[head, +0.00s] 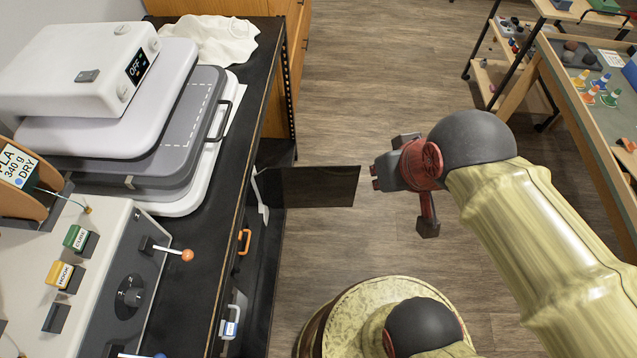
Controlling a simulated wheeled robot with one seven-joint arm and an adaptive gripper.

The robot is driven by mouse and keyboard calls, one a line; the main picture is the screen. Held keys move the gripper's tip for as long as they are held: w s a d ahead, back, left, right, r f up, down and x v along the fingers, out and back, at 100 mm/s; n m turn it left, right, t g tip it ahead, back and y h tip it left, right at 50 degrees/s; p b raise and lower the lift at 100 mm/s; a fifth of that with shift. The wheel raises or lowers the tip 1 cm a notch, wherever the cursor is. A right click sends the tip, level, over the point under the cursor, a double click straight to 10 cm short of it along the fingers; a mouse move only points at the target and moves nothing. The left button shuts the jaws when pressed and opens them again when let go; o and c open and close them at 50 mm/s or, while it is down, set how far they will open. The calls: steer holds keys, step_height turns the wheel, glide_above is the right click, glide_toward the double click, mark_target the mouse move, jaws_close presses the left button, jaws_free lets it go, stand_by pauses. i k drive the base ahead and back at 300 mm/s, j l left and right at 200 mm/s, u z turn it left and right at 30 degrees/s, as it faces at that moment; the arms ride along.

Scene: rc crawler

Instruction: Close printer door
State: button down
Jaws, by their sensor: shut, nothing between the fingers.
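The printer door (322,187) is a dark, smoky, see-through panel. It stands open, sticking out to the right from the front of the black bench, over the floor. A white curved bracket or handle (260,196) shows near its left end. The printer body is mostly hidden under the bench top. My gripper (376,178), dark grey and red, is just right of the door's free edge in the head view, with a narrow gap showing between them. It points left and is shut and empty; its depth relative to the door is hard to tell.
The black bench (228,190) carries a heat press (125,110) and a control panel (95,265) with levers. Orange (244,241) and white (233,318) handles stick out from its front. A worktable (567,92) stands right. Wooden floor between is clear.

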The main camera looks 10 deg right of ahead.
mark_target(324, 186)
steer(key=i+l+z, duration=0.3)
steer(key=l, duration=0.15)
steer(key=i+l+z, duration=0.1)
steer(key=l+z, duration=0.25)
steer(key=i+l+z, duration=0.3)
steer(key=i+l, duration=0.2)
steer(key=i, duration=0.15)
steer(key=i+l, duration=0.2)
steer(key=i, duration=0.2)
steer(key=i+u, duration=0.2)
steer(key=u, duration=0.25)
steer(key=i+u, duration=0.2)
steer(key=u, duration=0.2)
steer(key=i+u, duration=0.15)
steer(key=u, duration=0.3)
steer(key=i+l+u, duration=0.15)
steer(key=u, duration=0.25)
steer(key=i+u, duration=0.15)
steer(key=u, duration=0.3)
steer(key=i+l+u, duration=0.1)
steer(key=u, duration=0.35)
steer(key=i+l+u, duration=0.15)
steer(key=u, duration=0.35)
steer(key=l+u, duration=0.25)
steer(key=u, duration=0.2)
steer(key=i+l+u, duration=0.1)
steer(key=u, duration=0.35)
steer(key=i+l+u, duration=0.1)
steer(key=l+u, duration=0.8)
